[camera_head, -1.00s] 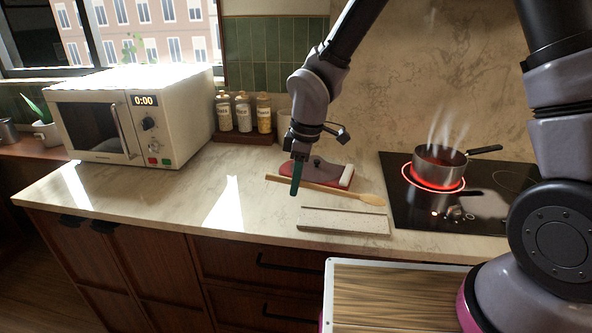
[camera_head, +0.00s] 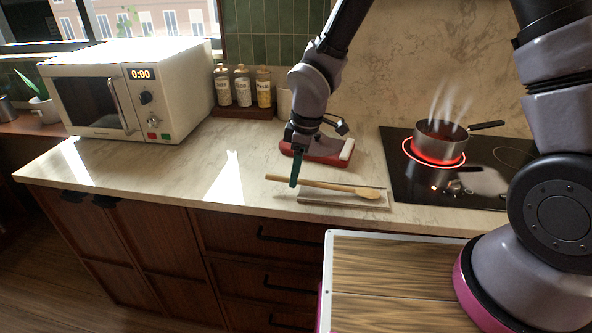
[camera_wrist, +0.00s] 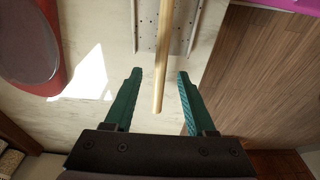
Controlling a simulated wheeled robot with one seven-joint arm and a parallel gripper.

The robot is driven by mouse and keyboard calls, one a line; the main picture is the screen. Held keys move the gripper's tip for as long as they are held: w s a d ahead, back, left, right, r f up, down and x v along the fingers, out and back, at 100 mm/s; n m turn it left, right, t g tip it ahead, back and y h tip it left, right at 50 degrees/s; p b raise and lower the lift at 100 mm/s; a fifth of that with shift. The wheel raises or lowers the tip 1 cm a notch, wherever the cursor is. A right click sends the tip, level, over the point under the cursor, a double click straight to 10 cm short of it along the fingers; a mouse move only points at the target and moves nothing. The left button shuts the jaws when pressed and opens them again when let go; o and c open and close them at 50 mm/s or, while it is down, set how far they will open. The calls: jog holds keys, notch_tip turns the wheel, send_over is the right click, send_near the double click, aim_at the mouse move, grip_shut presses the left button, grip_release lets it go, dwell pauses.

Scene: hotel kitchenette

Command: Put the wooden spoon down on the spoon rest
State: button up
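The wooden spoon (camera_head: 330,185) lies over the flat light-grey spoon rest (camera_head: 335,201), its bowl at the right and its handle jutting out past the rest's left end. In the wrist view the pale handle (camera_wrist: 163,60) runs lengthwise above the rest's perforated plate (camera_wrist: 146,30), between its raised side rails. My gripper (camera_head: 294,178) is at the handle's left end. In the wrist view its two teal fingers (camera_wrist: 159,73) are apart, one on each side of the handle, with a gap on both sides. The spoon's bowl is outside the wrist view.
A red object with a white bar (camera_head: 320,150) sits just behind the rest. A steaming pot (camera_head: 440,142) stands on a glowing burner of the black hob (camera_head: 420,190) to the right. The microwave (camera_head: 130,90) and bottles (camera_head: 243,87) are to the left. The counter's front-left is clear.

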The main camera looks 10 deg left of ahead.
jog(key=shift+r, duration=0.1)
notch_tip(320, 180, up, 10)
jog(key=d, duration=0.1)
jog(key=shift+d+r, duration=0.2)
jog(key=shift+d, duration=0.15)
jog(key=shift+d+r, duration=0.1)
jog(key=w+d+r+m+t, duration=0.35)
jog(key=d+r+m, duration=0.8)
jog(key=d, duration=0.55)
jog(key=s+d+r+m+t, duration=0.3)
jog(key=s+d+r+m, duration=0.5)
jog(key=d, duration=0.5)
notch_tip(320, 180, up, 4)
jog(key=shift+s+d+f+m+t, duration=0.1)
jog(key=shift+s+d+m+t, duration=0.25)
jog(key=shift+m, duration=0.8)
